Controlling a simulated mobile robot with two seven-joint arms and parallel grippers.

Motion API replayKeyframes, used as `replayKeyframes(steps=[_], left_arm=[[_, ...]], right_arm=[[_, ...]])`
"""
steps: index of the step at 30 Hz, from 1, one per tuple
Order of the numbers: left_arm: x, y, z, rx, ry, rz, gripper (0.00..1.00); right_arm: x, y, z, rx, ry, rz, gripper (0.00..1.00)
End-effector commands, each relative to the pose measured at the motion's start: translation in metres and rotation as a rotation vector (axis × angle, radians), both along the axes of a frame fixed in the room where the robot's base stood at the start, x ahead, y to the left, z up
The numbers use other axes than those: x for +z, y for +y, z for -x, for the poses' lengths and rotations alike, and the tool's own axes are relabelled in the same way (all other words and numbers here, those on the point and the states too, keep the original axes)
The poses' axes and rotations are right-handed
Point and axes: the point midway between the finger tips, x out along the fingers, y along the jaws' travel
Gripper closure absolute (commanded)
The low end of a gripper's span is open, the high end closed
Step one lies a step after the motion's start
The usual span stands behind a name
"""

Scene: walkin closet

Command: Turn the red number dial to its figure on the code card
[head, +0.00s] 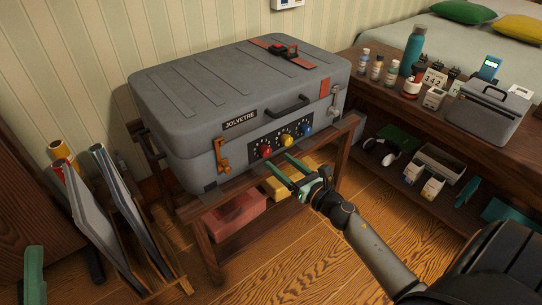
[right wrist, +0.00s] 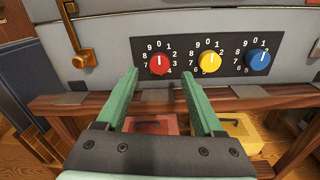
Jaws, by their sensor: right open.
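The red number dial (head: 265,152) is on the black dial panel at the front of the grey case. In the right wrist view the red dial (right wrist: 159,64) has its white mark pointing up, near 0. My right gripper (head: 280,164) is open and empty in front of the panel. In the right wrist view its fingers (right wrist: 159,76) point at the red dial, one on each side below it, apart from it. A green finger (head: 34,270), seemingly my left gripper's, shows at the lower left edge.
The yellow dial (right wrist: 209,61) and blue dial (right wrist: 258,60) sit right of the red one. An orange latch (head: 222,156) is left of the panel. The case rests on a wooden rack with a red box (head: 235,213) below. Bottles and a grey box (head: 487,112) crowd the bench.

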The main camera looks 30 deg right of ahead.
Motion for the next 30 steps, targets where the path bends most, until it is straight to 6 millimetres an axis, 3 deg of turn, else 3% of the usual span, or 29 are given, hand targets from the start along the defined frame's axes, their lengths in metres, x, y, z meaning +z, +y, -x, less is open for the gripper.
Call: replayKeyframes(steps=[3,9,21,30], left_arm=[[-0.002,0.000,0.000,0.001,0.001,-0.001,0.50],[-0.005,0.000,0.000,0.002,0.001,-0.004,0.50],[-0.005,0.000,0.000,0.003,0.002,-0.005,0.50],[-0.005,-0.001,-0.001,0.002,0.003,-0.005,0.50]], right_arm=[[0.000,0.002,-0.021,0.001,-0.002,-0.001,0.31],[0.000,0.004,-0.041,0.001,0.000,-0.001,0.31],[0.000,0.005,-0.048,0.000,0.001,-0.002,0.31],[0.000,0.005,-0.048,0.000,0.000,-0.003,0.62]])
